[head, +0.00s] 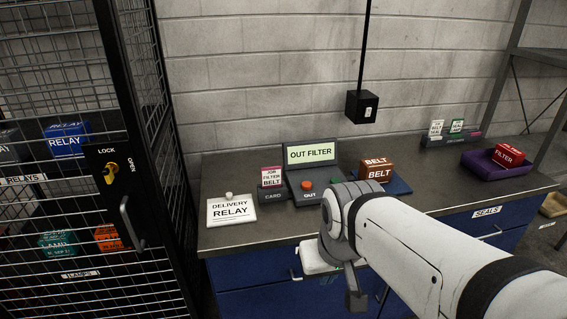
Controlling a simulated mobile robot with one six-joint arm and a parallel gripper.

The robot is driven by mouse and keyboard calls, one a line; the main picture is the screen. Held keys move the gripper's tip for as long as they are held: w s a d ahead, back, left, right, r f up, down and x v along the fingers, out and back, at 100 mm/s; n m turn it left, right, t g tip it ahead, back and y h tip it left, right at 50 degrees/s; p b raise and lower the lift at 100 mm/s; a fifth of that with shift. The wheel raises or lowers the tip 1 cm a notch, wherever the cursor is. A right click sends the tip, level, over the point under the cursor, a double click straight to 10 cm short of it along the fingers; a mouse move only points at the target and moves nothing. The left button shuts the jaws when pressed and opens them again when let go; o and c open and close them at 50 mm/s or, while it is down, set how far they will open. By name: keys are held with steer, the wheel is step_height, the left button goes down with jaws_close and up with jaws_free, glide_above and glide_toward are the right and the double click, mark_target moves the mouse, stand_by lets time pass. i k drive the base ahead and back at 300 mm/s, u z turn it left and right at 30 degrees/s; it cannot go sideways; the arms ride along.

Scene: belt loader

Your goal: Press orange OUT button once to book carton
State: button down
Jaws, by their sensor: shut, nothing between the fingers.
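The orange button (307,185) sits above an "OUT" label on a dark console (297,196) on the bench. The console's screen (311,154) reads "OUT FILTER". A brown carton (377,170) marked "BELT" stands on a blue pad to the right of the console. My arm comes in from the lower right, its wrist in front of the console's right side. My gripper (355,299) hangs low in front of the bench's front, shut and apart from the button. Its shape is partly hidden by my arm.
A job card (271,176) reading "JOB FILTER BELT" stands left of the console, beside a "DELIVERY RELAY" sign (232,210). A purple tray (490,164) with a red carton is at the right. A mesh cage (75,160) with a lock and key stands at the left.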

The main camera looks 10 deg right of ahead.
mark_target(306, 185)
steer(key=i, duration=0.95)
steer(key=u, duration=0.05)
